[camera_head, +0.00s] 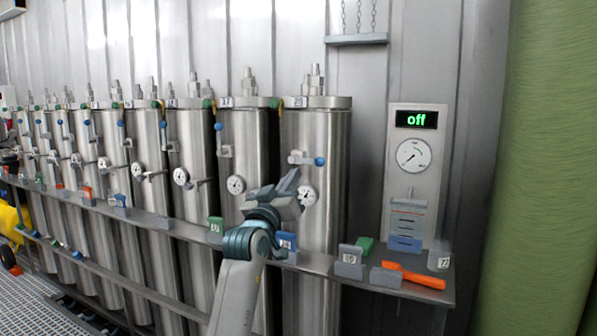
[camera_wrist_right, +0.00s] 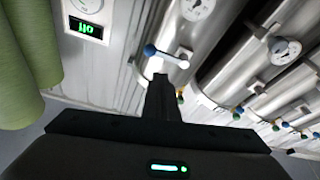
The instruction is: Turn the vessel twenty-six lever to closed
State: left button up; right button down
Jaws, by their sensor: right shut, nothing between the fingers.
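A lever with a blue knob (camera_head: 320,161) lies about level on the rightmost vessel (camera_head: 318,222), knob to the right. This knob also shows in the right wrist view (camera_wrist_right: 149,50), just beyond the fingertips; I cannot tell if they touch it. On the neighbouring vessel, the lever's blue knob (camera_head: 218,126) is up and the lever hangs upright. The number plates are too small to read surely, so I cannot tell which vessel is twenty-six. My right gripper (camera_head: 292,183) is shut and empty, below the rightmost lever in the head view. My left gripper is out of view.
A row of steel vessels runs to the left, with gauges and levers. A shelf rail (camera_head: 190,229) crosses in front, carrying small coloured blocks. An orange-handled tool (camera_head: 415,276) lies at its right end. A panel (camera_head: 413,164) with a green "off" display hangs on the wall.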

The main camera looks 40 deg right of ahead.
jog(key=shift+v, duration=1)
jog(key=shift+f, duration=0.1)
